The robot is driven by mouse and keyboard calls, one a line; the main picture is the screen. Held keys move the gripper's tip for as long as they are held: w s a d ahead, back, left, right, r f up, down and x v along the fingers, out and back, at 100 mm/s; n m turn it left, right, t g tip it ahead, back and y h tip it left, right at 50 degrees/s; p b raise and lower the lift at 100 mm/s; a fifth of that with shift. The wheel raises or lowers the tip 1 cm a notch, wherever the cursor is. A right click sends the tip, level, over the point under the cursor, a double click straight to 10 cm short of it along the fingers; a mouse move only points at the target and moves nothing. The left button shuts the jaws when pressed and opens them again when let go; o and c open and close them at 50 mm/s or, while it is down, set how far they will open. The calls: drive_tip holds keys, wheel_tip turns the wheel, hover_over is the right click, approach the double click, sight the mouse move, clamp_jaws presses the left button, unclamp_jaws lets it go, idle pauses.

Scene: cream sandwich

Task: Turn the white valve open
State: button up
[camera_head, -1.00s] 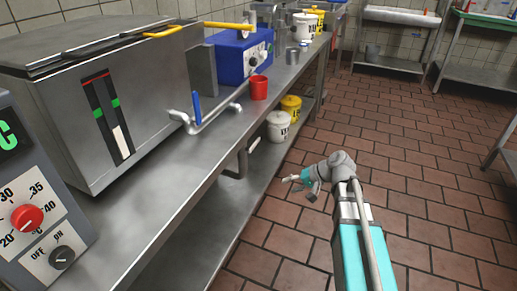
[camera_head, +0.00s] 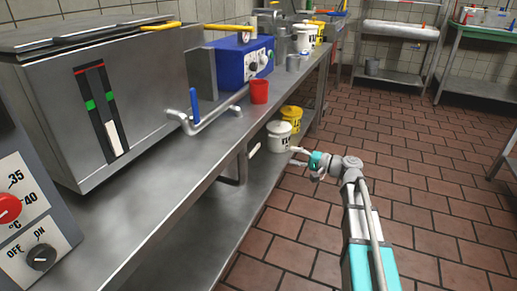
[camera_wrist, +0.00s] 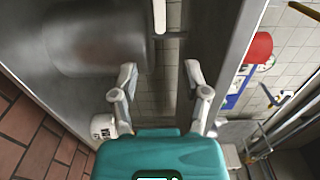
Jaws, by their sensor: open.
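The white valve (camera_head: 254,150) shows as a small white lever beside a grey pipe (camera_head: 242,165) under the steel counter. In the wrist view, the white lever (camera_wrist: 159,16) is at the top centre, beside a large blurred grey cylinder. My gripper (camera_head: 294,156) is to the right of the lever in the head view, outside the counter's front edge, and points left toward the under-counter space. In the wrist view, my gripper (camera_wrist: 160,73) has its two fingers spread with nothing between them. The lever is beyond the fingertips, in line with the gap and apart from them.
The counter (camera_head: 150,160) edge runs above the lever, with a lower shelf (camera_head: 205,235) below. A white bucket (camera_head: 278,142) and a yellow bucket (camera_head: 291,115) stand on the shelf near my gripper. A red cup (camera_head: 259,91) stands on the counter. The tiled floor is open at right.

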sight(258, 147)
drive_tip(key=x, duration=1.3)
drive_tip(key=shift+w+a, duration=0.1)
drive_tip(key=shift+a, duration=0.3)
drive_tip(key=shift+c, duration=0.3)
clamp_jaws()
